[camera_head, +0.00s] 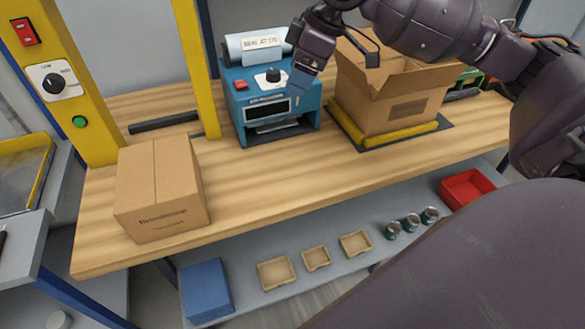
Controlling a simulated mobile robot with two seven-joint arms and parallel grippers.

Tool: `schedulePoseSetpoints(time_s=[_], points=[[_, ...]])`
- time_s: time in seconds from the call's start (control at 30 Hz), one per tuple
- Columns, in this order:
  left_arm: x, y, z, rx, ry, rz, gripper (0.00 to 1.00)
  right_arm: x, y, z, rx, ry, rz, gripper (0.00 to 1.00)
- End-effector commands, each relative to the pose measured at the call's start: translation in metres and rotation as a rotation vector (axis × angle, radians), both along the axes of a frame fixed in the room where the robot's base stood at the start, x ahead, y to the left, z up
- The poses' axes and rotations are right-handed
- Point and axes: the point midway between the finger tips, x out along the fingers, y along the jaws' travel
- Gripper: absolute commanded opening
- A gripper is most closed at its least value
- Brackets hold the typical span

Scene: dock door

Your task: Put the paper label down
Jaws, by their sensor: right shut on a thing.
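My right gripper (299,92) reaches in from the upper right and hangs in front of the right side of the blue label printer (230,105). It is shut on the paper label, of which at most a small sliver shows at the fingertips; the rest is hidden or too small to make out. The printer has a white roll on top, a dial, a red button and a front slot with a pale strip in it. My left gripper is not in view.
A closed carton (160,190) sits on the wooden bench (260,190) at left. An open carton (395,105) stands on a yellow-edged pad at right. The lower shelf holds trays, cans, a red bin (467,188) and a blue box (206,290).

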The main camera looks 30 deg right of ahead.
Motion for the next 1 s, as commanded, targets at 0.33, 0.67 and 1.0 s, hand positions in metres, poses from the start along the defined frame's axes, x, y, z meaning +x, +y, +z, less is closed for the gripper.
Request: schedulePoseSetpoints(time_s=[0.33,0.67,1.0], points=[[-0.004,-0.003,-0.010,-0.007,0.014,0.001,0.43,0.000,0.000,-0.034,-0.001,0.010,0.066,0.51],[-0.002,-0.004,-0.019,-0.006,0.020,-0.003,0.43,0.000,0.000,-0.106,0.000,0.011,0.064,0.51],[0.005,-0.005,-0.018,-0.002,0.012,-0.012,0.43,0.000,0.000,-0.144,-0.001,0.003,0.064,0.51]])
